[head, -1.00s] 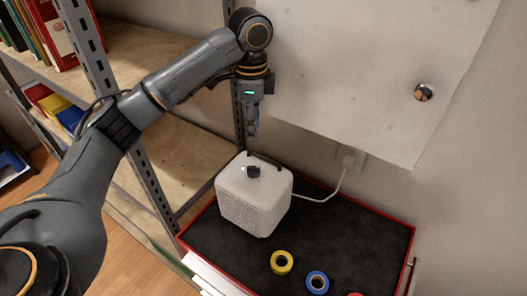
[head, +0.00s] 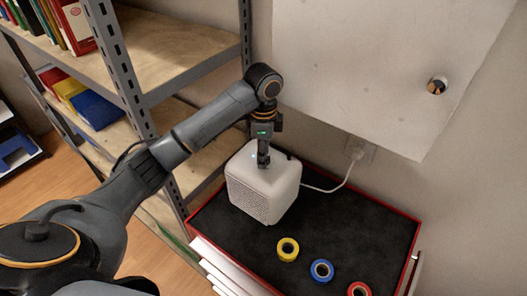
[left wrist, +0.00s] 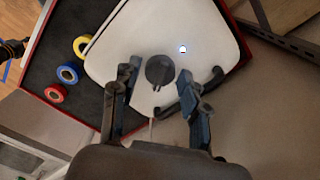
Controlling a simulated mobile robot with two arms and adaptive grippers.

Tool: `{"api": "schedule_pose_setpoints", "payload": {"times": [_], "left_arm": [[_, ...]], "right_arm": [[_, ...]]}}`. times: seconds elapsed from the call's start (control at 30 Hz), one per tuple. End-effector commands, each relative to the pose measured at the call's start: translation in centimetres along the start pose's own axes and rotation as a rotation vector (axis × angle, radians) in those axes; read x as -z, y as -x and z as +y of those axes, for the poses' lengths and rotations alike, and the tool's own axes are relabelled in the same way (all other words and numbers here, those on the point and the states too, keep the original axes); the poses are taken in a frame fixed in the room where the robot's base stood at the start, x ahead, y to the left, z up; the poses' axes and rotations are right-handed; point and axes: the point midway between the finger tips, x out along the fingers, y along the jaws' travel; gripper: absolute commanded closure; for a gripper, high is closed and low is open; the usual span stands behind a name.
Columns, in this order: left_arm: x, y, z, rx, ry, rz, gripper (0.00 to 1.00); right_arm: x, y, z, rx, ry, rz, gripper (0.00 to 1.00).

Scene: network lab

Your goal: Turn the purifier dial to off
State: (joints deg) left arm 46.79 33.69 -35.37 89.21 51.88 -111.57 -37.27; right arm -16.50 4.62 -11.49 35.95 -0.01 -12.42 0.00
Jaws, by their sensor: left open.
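The white purifier (head: 265,190) stands on the black mat in the red-edged tray, at the middle of the head view. Its top fills the centre of the left wrist view (left wrist: 150,30). The dark round dial (left wrist: 159,70) sits on that top, with a small lit spot (left wrist: 183,49) beside it. My left gripper (head: 263,162) points straight down over the purifier's top. In the left wrist view its open fingers (left wrist: 158,80) stand on either side of the dial; I cannot tell whether they touch it. In the head view the gripper hides the dial.
Yellow tape (head: 288,249), blue tape (head: 321,270) and red tape (head: 359,290) lie on the black mat (head: 345,225) in front. A white cord runs from the purifier to a wall socket (head: 357,149). A metal shelf (head: 125,60) stands left, close to my arm.

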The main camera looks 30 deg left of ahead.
Motion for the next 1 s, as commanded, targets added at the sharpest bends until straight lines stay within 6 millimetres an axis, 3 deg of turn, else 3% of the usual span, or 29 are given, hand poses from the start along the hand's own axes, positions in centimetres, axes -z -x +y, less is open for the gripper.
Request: {"api": "schedule_pose_setpoints", "payload": {"times": [0.3, 0.5, 1.0], "left_arm": [[0.0, -0.3, 0.0, 0.0, -0.001, 0.0, 0.57], [0.0, -0.2, 0.0, 0.0, -0.001, 0.0, 0.97], [0.0, -0.2, 0.0, 0.001, 0.125, 0.001, 0.97]], "right_arm": [[-1.9, 0.1, -0.6, 0.006, -0.001, -0.03, 0.6], [-1.9, 0.1, -0.5, 0.006, -0.001, -0.03, 0.6], [-1.4, 0.1, -0.4, 0.005, -0.001, -0.022, 0.6]]}}
